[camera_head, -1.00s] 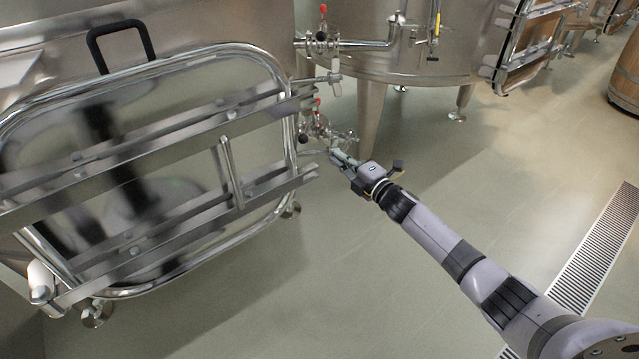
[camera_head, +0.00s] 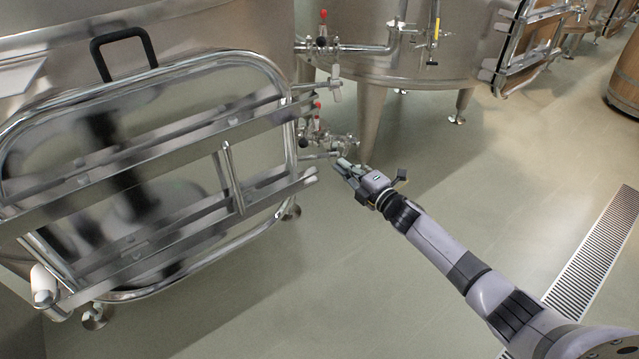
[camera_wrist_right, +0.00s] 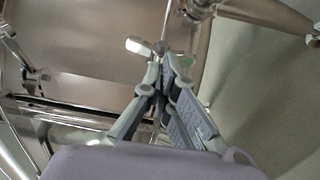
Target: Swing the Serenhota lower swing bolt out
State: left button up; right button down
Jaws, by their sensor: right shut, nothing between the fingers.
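The manway door (camera_head: 150,165) of the left steel vat is framed by a polished tube, with two steel crossbars. The lower swing bolt (camera_head: 318,156) is a thin rod near the right end of the lower crossbar (camera_head: 290,187). The upper swing bolt (camera_head: 312,86) sits at the upper crossbar. My right gripper (camera_head: 342,164) is shut and empty, its tips close to the lower bolt's outer end. In the right wrist view, the shut fingertips (camera_wrist_right: 166,58) lie beside a pale bolt end (camera_wrist_right: 138,45); I cannot tell whether they touch. My left gripper is not in view.
Valves with red knobs (camera_head: 322,40) and small pipework (camera_head: 325,140) lie just behind the bolts. A second vat (camera_head: 400,65) stands behind on legs. The floor right of the door is clear up to a drain grate (camera_head: 600,250).

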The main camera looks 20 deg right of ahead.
jog(key=p+v, duration=0.3)
jog(key=v, duration=0.5)
jog(key=shift+s+d, duration=0.1)
jog(key=shift+s, duration=0.05)
dwell(0.4)
jog(key=s+d+f+m+g+h+p, duration=0.1)
jog(key=s+f+m+g+h, duration=0.1)
jog(key=s+f+m, duration=0.5)
jog(key=s+f+g+h+p, duration=0.15)
jog(key=s+f, duration=0.25)
jog(key=f, duration=0.8)
jog(key=s+d+f+m+g+h, duration=0.1)
jog(key=s+f+m+g+h, duration=0.2)
jog(key=s+f, duration=0.45)
jog(key=s+a+f+m+g, duration=0.3)
jog(key=s+f, duration=0.2)
jog(key=s, duration=0.7)
jog(key=s+a+f+m+g+p, duration=0.1)
jog(key=s+f, duration=0.5)
jog(key=s, duration=0.6)
jog(key=s+a+f+m+g, duration=0.4)
jog(key=s+f+m+g, duration=0.1)
jog(key=s, duration=0.6)
jog(key=shift+s+a+f+m+p, duration=0.3)
jog(key=shift+s+f+p, duration=0.05)
jog(key=shift+s+f, duration=0.1)
